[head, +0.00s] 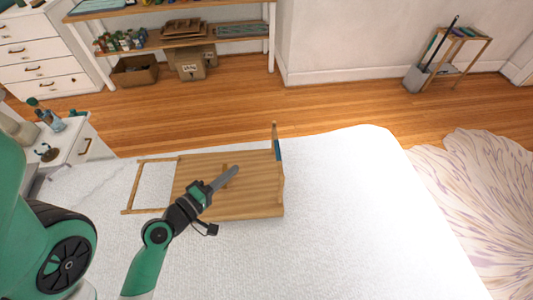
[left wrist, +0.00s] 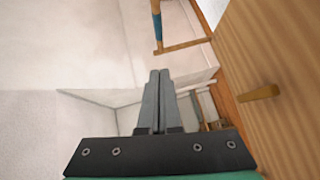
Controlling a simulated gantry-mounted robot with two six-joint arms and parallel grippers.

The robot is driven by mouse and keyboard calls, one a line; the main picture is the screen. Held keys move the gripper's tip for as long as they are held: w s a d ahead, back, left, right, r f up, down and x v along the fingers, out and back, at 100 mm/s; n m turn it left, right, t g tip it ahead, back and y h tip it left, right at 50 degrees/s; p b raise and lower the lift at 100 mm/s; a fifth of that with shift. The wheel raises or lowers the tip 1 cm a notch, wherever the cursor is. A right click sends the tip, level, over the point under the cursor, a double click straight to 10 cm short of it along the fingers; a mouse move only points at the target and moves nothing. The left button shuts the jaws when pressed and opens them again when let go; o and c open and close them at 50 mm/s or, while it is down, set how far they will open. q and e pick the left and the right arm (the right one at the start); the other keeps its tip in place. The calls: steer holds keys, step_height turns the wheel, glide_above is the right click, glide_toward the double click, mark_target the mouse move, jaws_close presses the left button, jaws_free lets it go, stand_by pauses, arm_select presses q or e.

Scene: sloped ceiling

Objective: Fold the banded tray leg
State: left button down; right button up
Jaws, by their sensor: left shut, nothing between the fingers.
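The wooden tray (head: 262,200) lies on the white bed. Its banded leg (head: 278,150), with a blue band, stands up along the tray's right edge. In the left wrist view the banded leg (left wrist: 157,25) shows at the top, apart from my fingers. A plain leg frame (head: 140,160) extends outward from the tray's left side. My left gripper (head: 236,168) is shut and empty over the middle of the tray, left of the banded leg. Its closed fingertips (left wrist: 159,72) also show in the left wrist view. My right gripper is in neither view.
A small wooden peg (left wrist: 258,93) sticks out from the tray board. The white bed (head: 350,220) is clear to the right and in front of the tray. A white side cabinet (head: 90,145) with small items stands at the left.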

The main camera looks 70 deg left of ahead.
arm_select(q)
steer(key=w+d+p+x, duration=0.1)
steer(key=d+x, duration=0.1)
steer(key=x, duration=1)
steer(key=shift+w, duration=0.4)
steer(key=shift+d+f, duration=0.1)
steer(key=shift+p, duration=0.35)
